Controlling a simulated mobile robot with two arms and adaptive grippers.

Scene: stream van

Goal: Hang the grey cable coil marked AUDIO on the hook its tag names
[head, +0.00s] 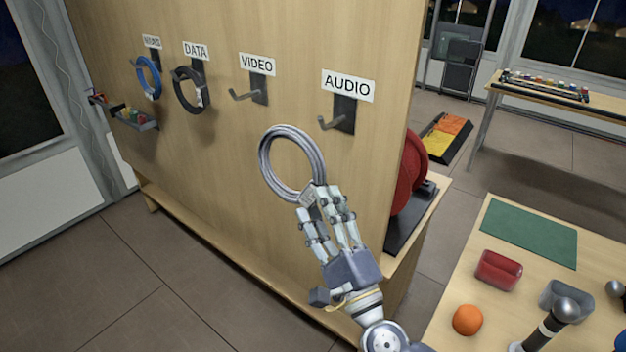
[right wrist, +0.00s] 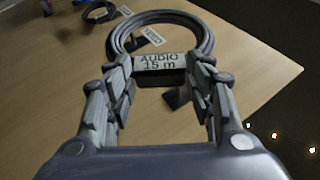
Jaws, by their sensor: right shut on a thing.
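The grey cable coil (head: 268,158) is held up in front of the wooden panel, below and left of the AUDIO hook (head: 334,122). My right gripper (head: 318,196) is shut on the coil's lower end at its tag. In the right wrist view the coil (right wrist: 160,17) stands beyond the fingers, and its tag (right wrist: 160,62) between the fingertips reads "AUDIO 15 m". The AUDIO hook is bare, under the AUDIO label (head: 348,85). The coil is apart from the hook in the head view. My left gripper is not in view.
The VIDEO hook (head: 245,95) is empty. A black coil (head: 186,92) hangs at DATA and a blue coil (head: 150,78) at the far-left hook. A red reel (head: 408,165) stands behind the panel's right edge. A table at right holds an orange ball (head: 467,320) and a red container (head: 498,271).

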